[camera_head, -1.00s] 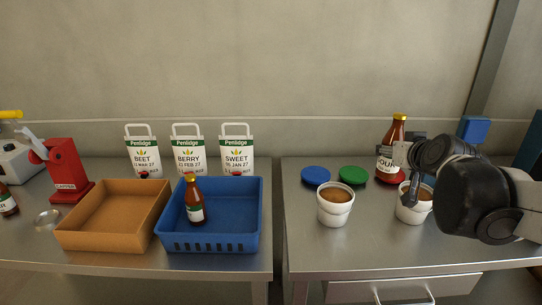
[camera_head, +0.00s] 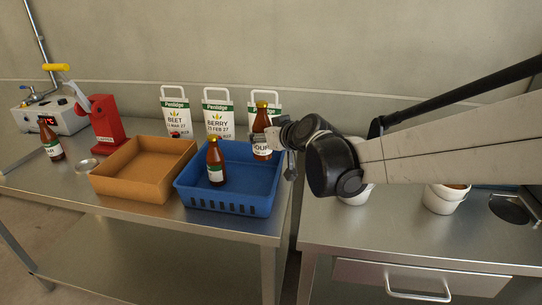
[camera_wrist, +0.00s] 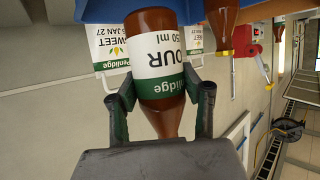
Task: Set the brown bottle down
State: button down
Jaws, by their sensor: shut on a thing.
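A brown bottle (camera_head: 262,118) with a yellow cap and a white and green label reading "OUR" is upright in my gripper (camera_head: 284,134). It is over or inside the back right part of the blue crate (camera_head: 228,208); I cannot tell whether its base touches the crate floor. In the wrist view, upside down, my gripper's fingers (camera_wrist: 162,98) close on both sides of the held bottle (camera_wrist: 152,28), and the blue crate (camera_wrist: 92,10) shows beside its base. A second brown bottle (camera_head: 215,158) stands in the crate, to the left of the held one.
An empty brown tray (camera_head: 140,198) sits left of the crate. Behind stand white cards (camera_head: 219,118). A red device (camera_head: 106,122) and another brown bottle (camera_head: 52,142) are further left. White tubs (camera_head: 440,203) stand on the right table, partly behind my arm.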

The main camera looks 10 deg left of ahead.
jog(key=shift+s+a+f+n, duration=0.15)
jog(key=shift+s+a+f, duration=0.1)
jog(key=shift+a, duration=0.4)
jog(key=shift+s+a+f+n, duration=0.1)
jog(key=shift+a+f+n, duration=0.1)
jog(key=shift+a, duration=0.4)
notch_tip(320, 180, down, 5)
jog(key=shift+f+b, duration=0.1)
jog(key=shift+b, duration=0.5)
jog(key=shift+y, duration=0.3)
jog(key=shift+f+b, duration=0.4)
jog(key=shift+f, duration=1.85)
jog(key=shift+f, duration=0.2)
jog(key=c, duration=1)
grip_release()
jog(key=shift+r, duration=0.1)
jog(key=shift+r, duration=0.15)
jog(key=p+v, duration=0.1)
jog(key=v, duration=1.1)
jog(key=shift+r+p, duration=0.2)
jog(key=shift+p, duration=0.1)
